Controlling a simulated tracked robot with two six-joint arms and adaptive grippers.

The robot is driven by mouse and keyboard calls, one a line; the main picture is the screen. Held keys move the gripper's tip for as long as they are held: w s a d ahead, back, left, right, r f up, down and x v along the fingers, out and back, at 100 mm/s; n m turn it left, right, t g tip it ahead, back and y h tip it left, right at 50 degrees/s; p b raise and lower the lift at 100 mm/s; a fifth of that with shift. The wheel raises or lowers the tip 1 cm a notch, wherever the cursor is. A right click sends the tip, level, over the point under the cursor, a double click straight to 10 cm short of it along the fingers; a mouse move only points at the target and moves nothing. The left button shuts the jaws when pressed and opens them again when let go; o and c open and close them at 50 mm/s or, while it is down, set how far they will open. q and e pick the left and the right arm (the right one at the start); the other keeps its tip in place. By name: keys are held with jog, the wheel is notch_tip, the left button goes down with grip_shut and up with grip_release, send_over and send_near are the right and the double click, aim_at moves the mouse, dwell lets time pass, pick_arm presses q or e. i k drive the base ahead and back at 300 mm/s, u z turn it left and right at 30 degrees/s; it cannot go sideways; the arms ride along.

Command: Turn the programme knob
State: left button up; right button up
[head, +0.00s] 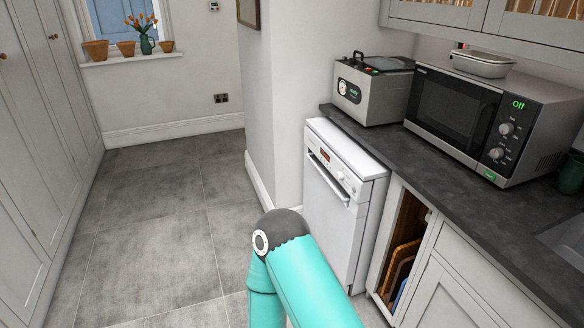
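A slim white appliance that looks like a dishwasher (332,215) stands under the left end of the worktop. Its front panel has a small red display (325,155) and a pale round knob (340,175) to the right of it, above a bar handle. The knob is too small to read its setting. The door looks closed. A microwave (455,115) on the worktop has an upper knob (506,128) and a lower knob (496,153), with a green "Off" display above them. Neither of my grippers is in view. A teal link and dark joint of my arm show at the bottom middle.
A grey steel machine with a gauge (372,88) stands left of the microwave on the dark worktop (440,175). An open slot with wooden boards (402,262) is right of the white appliance. The tiled floor (150,230) on the left is clear.

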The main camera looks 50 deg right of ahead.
aim_at(339, 176)
jog(key=z, duration=0.25)
jog(key=i, duration=1.45)
jog(key=z, duration=0.95)
jog(key=i, duration=0.65)
jog(key=z, duration=0.4)
jog(key=k, duration=0.9)
jog(key=z, duration=0.2)
jog(key=i, duration=0.9)
jog(key=u, duration=0.05)
